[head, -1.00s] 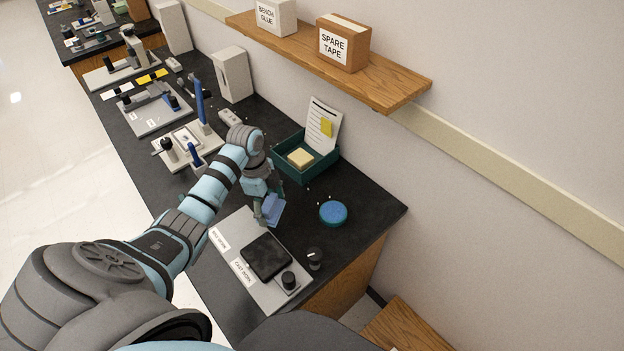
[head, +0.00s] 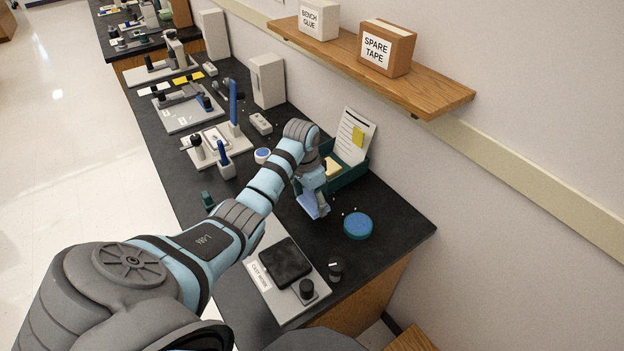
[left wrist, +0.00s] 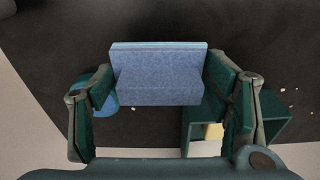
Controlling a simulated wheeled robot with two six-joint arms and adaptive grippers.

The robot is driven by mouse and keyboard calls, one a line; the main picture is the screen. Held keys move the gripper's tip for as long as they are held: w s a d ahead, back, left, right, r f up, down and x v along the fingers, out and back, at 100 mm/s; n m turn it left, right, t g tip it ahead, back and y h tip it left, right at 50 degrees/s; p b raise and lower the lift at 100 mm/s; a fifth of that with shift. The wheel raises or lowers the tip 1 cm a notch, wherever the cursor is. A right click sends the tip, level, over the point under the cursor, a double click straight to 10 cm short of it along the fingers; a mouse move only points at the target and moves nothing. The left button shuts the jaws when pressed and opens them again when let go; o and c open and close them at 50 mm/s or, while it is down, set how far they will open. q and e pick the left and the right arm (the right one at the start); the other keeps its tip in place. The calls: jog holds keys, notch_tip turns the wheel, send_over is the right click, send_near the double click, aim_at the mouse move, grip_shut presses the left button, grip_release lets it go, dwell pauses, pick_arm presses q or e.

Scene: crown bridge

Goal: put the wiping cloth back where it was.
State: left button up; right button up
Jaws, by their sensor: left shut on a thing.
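The wiping cloth appears to be the folded blue block (head: 311,206) in the jaws of my left gripper (head: 317,194). It also shows in the left wrist view as a blue slab (left wrist: 160,82) with a paler upper edge, between both fingers of the left gripper (left wrist: 162,88). The left gripper is shut on it and holds it over the black bench, just in front of the green tray (head: 350,178) and left of the round blue-topped disc (head: 358,226). I cannot tell the gap beneath the cloth. My right gripper is out of view.
The tray holds a yellow block (head: 332,166) and an upright card (head: 355,135). Pale crumbs lie near the disc. A light board with a black pad (head: 285,262) is at the near end. A wooden shelf (head: 430,92) overhangs at the right. Bare bench lies right of the disc.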

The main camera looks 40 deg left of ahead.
aim_at(312, 211)
pick_arm(q)
jog(key=f, duration=0.3)
jog(key=f+b, duration=0.1)
jog(key=shift+s+d+f, duration=0.1)
jog(key=shift+s+f, duration=0.15)
jog(key=shift+w+f, duration=0.15)
jog(key=shift+f, duration=0.1)
jog(key=shift+w, duration=0.1)
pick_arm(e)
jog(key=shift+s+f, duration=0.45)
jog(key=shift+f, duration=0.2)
pick_arm(q)
jog(key=shift+f, duration=0.1)
jog(key=o, duration=1.1)
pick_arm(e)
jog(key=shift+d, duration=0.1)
